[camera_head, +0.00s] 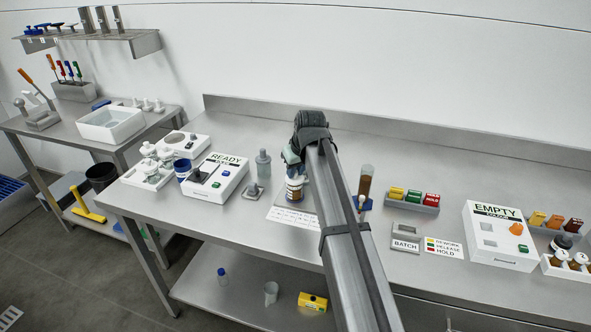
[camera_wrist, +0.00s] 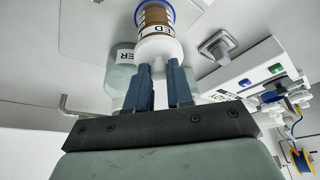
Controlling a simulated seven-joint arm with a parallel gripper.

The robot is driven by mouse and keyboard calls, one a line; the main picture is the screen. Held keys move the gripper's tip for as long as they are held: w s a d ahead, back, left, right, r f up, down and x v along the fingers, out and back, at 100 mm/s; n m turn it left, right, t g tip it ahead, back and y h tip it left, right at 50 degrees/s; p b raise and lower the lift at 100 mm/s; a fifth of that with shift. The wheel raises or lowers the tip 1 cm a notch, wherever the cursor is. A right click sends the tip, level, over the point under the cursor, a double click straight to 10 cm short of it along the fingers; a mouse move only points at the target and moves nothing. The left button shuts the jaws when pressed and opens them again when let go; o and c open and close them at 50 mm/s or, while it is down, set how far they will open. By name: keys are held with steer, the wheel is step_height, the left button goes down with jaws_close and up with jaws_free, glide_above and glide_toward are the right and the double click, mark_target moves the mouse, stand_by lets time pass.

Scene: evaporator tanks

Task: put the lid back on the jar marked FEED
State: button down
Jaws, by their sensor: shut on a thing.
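The FEED jar (camera_head: 295,190), brown with a pale label, stands on the bench under my gripper (camera_head: 292,166). In the wrist view the jar (camera_wrist: 154,18) shows brown contents, a blue ring and a label partly readable as "ED". My gripper's blue fingers (camera_wrist: 159,70) are shut on a white round piece, which looks like the lid (camera_wrist: 159,50), at the jar's near end. The lid and jar line up closely; I cannot tell whether the lid is seated. My arm hides part of this area in the head view.
A greenish bottle (camera_head: 263,164) and a grey plate (camera_head: 253,191) stand left of the jar, beside the READY box (camera_head: 215,178). A brown tube (camera_head: 366,183) stands close to the right of my arm. A white printed card (camera_head: 290,218) lies in front.

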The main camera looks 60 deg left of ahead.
steer(key=c, duration=0.9)
jaws_free()
steer(key=shift+o, duration=0.4)
steer(key=o, duration=0.4)
steer(key=shift+c, duration=0.2)
steer(key=shift+r, duration=0.1)
steer(key=shift+r, duration=3.4)
steer(key=shift+c, duration=0.2)
jaws_close()
